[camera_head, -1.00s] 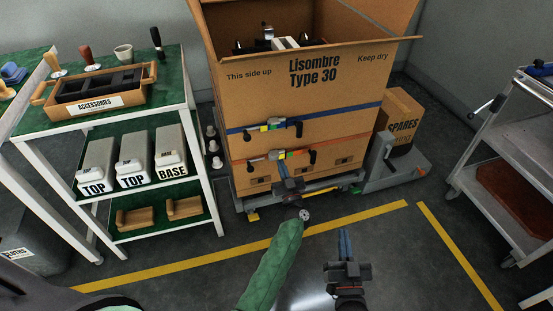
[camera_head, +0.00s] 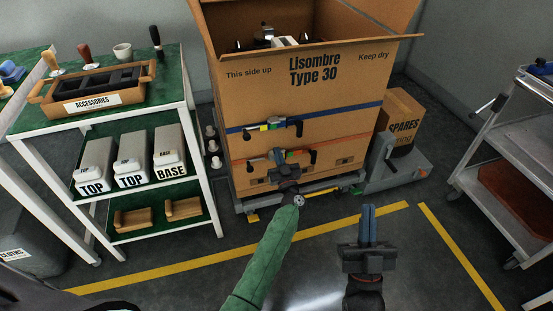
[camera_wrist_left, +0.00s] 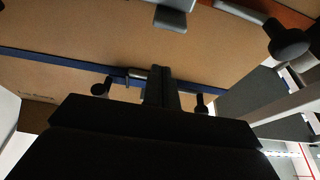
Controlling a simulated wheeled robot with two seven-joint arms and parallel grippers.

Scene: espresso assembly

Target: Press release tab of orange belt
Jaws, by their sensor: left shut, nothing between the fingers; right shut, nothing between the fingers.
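The orange belt (camera_head: 340,141) runs around the lower part of the big cardboard box (camera_head: 340,100) in the head view. Its buckle, with a green part (camera_head: 291,155) and a black lever (camera_head: 312,157), is on the front face. My left gripper (camera_head: 277,156) is shut and empty; its fingers overlap the buckle's middle and hide part of it, including any release tab there. I cannot tell whether they touch it. In the left wrist view its dark fingers (camera_wrist_left: 161,88) stand in front of the cardboard. My right gripper (camera_head: 368,210) is shut and empty, in front of the box, away from the belt.
A blue belt (camera_head: 350,110) with its own buckle (camera_head: 270,125) crosses the box above. The box stands on a low wheeled base. A shelf rack (camera_head: 213,200) is on the left, a SPARES box (camera_head: 402,115) behind right, and a grey cart (camera_head: 480,170) at the right.

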